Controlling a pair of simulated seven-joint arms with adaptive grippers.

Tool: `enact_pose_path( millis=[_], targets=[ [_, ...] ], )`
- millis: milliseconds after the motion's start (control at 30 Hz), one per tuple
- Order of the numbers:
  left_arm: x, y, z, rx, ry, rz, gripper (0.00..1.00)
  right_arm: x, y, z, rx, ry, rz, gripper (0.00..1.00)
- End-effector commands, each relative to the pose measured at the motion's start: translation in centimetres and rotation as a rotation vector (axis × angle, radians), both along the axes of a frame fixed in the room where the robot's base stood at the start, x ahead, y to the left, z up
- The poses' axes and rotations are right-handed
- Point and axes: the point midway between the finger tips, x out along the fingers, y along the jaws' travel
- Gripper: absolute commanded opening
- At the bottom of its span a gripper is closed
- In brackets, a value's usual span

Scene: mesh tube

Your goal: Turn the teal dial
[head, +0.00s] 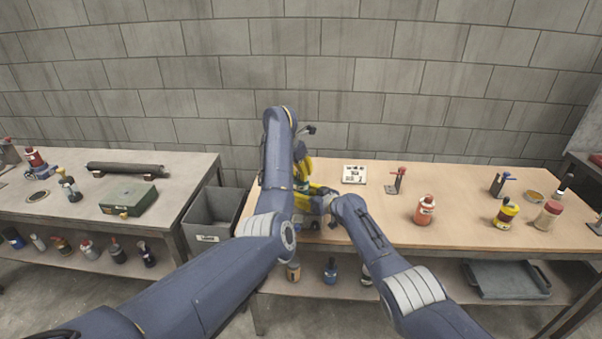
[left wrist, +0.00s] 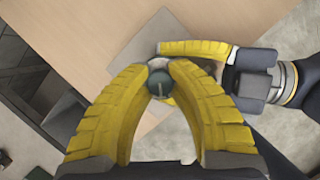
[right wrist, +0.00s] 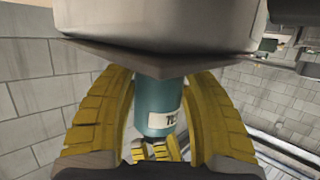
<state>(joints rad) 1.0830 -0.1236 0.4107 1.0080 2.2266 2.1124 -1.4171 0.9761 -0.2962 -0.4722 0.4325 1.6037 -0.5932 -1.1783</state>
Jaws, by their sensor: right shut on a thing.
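The teal dial (left wrist: 159,84) shows as a round top with a raised bar in the left wrist view. My left gripper (left wrist: 159,64) points down over it, with its yellow fingers apart on either side; contact is not clear. The right wrist view shows a teal cylinder (right wrist: 154,105) with a white label, partly hidden. My right gripper (right wrist: 160,100) is shut on this teal cylinder from the side, against a grey plate (right wrist: 150,60).
The wooden bench (head: 460,195) carries a white card (head: 354,174), a red-topped stand (head: 397,180), an orange bottle (head: 425,209) and several items at right. A grey bin (head: 212,213) stands in the gap left of the bench. The bench's middle has free room.

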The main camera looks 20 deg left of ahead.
Motion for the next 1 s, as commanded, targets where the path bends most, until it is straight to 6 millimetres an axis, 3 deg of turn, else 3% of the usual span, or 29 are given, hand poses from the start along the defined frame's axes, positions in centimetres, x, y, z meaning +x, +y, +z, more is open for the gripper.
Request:
enact_pose_path(
  millis=[467, 1000],
  targets=[
    [0.03, -0.18, 0.05, -0.001, -0.001, 0.048, 0.00, -0.03, 0.05, 0.01, 0.000, 0.000, 0.001, 0.33],
    [0.03, -0.23, 0.05, -0.002, 0.000, 0.494, 0.00, -0.07, 0.10, 0.00, 0.000, 0.000, 0.002, 0.33]
  ],
)
